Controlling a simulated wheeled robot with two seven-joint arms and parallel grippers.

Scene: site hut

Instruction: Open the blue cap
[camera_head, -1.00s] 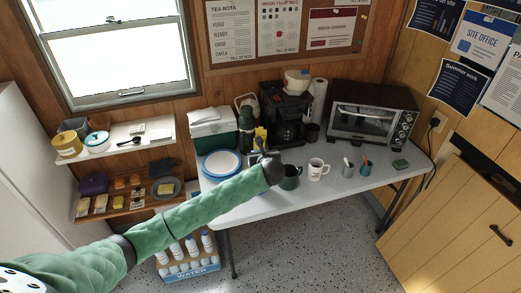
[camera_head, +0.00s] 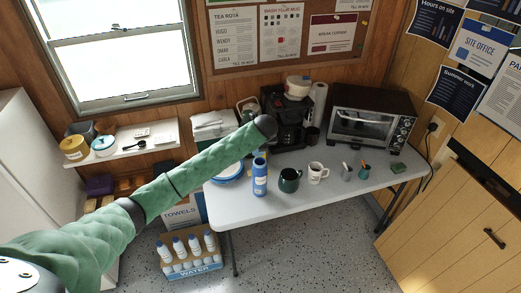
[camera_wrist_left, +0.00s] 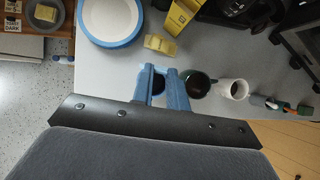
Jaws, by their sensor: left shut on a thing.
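A blue bottle (camera_head: 260,178) with a pale label stands upright on the white table, left of the mugs. My left arm comes in from the left, and its far end is above the bottle. In the left wrist view, my left gripper (camera_wrist_left: 158,80) shows two blue fingers close together, with a dark round shape between them. It is shut at the bottle's top, on the cap. The cap is mostly hidden, and I cannot tell whether it is still seated on the bottle. My right gripper is out of view.
A dark green mug (camera_head: 289,180) and a white mug (camera_head: 317,172) stand right of the bottle. A blue-rimmed plate (camera_wrist_left: 83,28) and a yellow box (camera_wrist_left: 182,16) lie behind. A coffee maker (camera_head: 287,118) and an oven (camera_head: 370,117) stand at the back.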

